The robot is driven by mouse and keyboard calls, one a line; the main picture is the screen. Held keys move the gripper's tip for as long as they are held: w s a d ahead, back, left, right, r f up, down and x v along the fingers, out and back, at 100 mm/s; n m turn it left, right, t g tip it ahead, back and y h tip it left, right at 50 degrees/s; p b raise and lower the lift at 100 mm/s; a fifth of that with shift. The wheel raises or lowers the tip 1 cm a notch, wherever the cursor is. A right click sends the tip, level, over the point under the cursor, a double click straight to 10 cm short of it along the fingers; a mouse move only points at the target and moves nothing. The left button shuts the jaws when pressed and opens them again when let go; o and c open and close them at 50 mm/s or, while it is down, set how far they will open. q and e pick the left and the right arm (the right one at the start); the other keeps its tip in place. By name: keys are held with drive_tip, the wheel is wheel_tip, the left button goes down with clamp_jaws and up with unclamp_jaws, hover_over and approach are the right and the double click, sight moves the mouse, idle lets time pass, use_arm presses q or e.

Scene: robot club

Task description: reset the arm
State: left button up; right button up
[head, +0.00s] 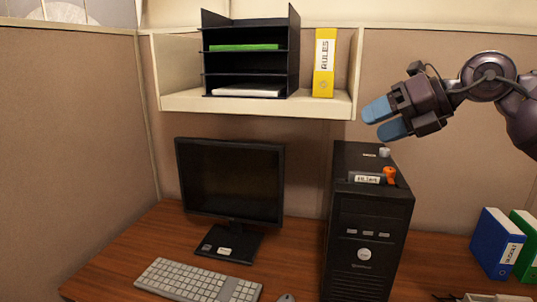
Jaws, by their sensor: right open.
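My right gripper (383,120) comes in from the right side, with blue fingertips pointing left. Its fingers are apart with nothing between them. In the picture it is above the black computer tower (366,220) and to the right of the yellow binder. My left gripper is not in view.
A black monitor (230,180) and white keyboard (198,282) stand on the brown desk (110,262). Small orange (389,174) and grey items sit on the tower. A shelf (185,100) holds a black tray rack (293,55) and a yellow binder (324,62). Blue (496,243) and green binders stand right.

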drive_tip(key=a+y, duration=0.6)
drive_tip(key=y, duration=0.1)
drive_tip(key=d+f+m+t+h, duration=0.3)
drive_tip(key=f+m+t+h, duration=0.1)
drive_tip(key=f+m, duration=0.55)
drive_tip(key=d+f+m+t+h, duration=0.4)
drive_tip(key=f+m, duration=0.5)
drive_tip(key=f, duration=0.2)
drive_tip(key=d+f+m+t+h, duration=0.3)
drive_tip(key=f+m+t+h, duration=0.1)
drive_tip(key=f+m, duration=0.6)
drive_tip(key=s+d+f+m+g+h, duration=0.1)
drive_tip(key=s+f+m+g+h, duration=0.1)
drive_tip(key=s+f, duration=1.1)
drive_tip(key=s+d+f+m+g+h, duration=0.2)
drive_tip(key=s+f+m, duration=0.5)
drive_tip(key=s+f, duration=0.6)
drive_tip(key=shift+s+d+f+g+h, duration=0.4)
drive_tip(key=shift+g+h, duration=0.2)
drive_tip(key=shift+g, duration=0.6)
drive_tip(key=shift+a+m, duration=0.1)
drive_tip(key=shift+m, duration=0.15)
